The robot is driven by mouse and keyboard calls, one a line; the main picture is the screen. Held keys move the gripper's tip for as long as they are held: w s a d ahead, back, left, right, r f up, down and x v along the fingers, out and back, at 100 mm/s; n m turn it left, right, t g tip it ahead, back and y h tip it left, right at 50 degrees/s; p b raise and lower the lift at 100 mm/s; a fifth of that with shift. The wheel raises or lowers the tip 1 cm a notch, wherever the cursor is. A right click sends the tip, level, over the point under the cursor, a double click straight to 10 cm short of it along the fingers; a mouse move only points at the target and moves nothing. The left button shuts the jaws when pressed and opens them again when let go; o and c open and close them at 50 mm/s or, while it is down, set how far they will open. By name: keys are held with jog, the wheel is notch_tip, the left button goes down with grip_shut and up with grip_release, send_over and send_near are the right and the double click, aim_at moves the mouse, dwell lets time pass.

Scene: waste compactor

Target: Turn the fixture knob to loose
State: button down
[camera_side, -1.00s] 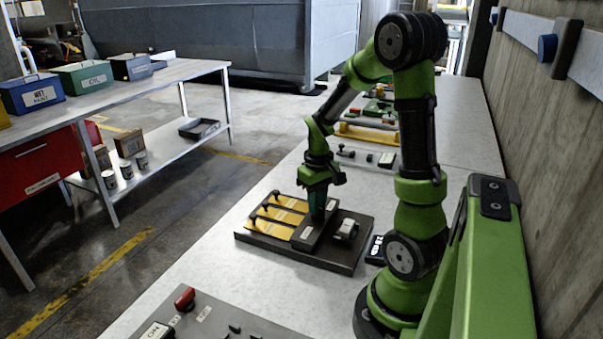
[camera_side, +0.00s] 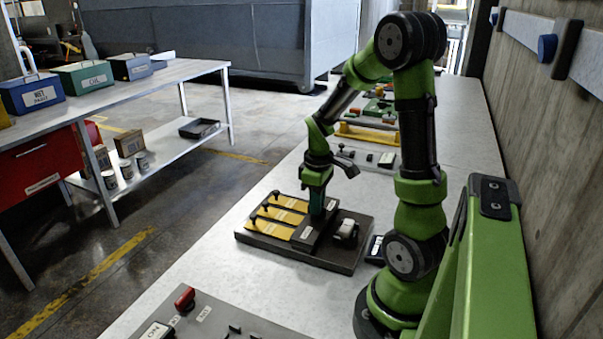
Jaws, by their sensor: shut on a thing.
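The fixture (camera_side: 338,262) is a dark flat base on the bench with yellow pieces (camera_side: 276,215) on its left part. A dark raised block (camera_side: 308,238) with a small label stands in its middle. My gripper (camera_side: 317,212) points straight down over the back end of this block. Its fingers are shut on the fixture knob, which they hide. I cannot read the knob's setting or any marks around it.
A pale clamp-like part (camera_side: 346,231) sits on the fixture right of my gripper. A dark labelled box (camera_side: 376,248) lies by my arm's base. A grey panel (camera_side: 215,318) with a red knob is in front. Tools and parts (camera_side: 372,132) lie behind.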

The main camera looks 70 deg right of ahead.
jog(key=c, duration=1.1)
grip_release()
jog(key=shift+c, duration=0.2)
notch_tip(320, 180, up, 17)
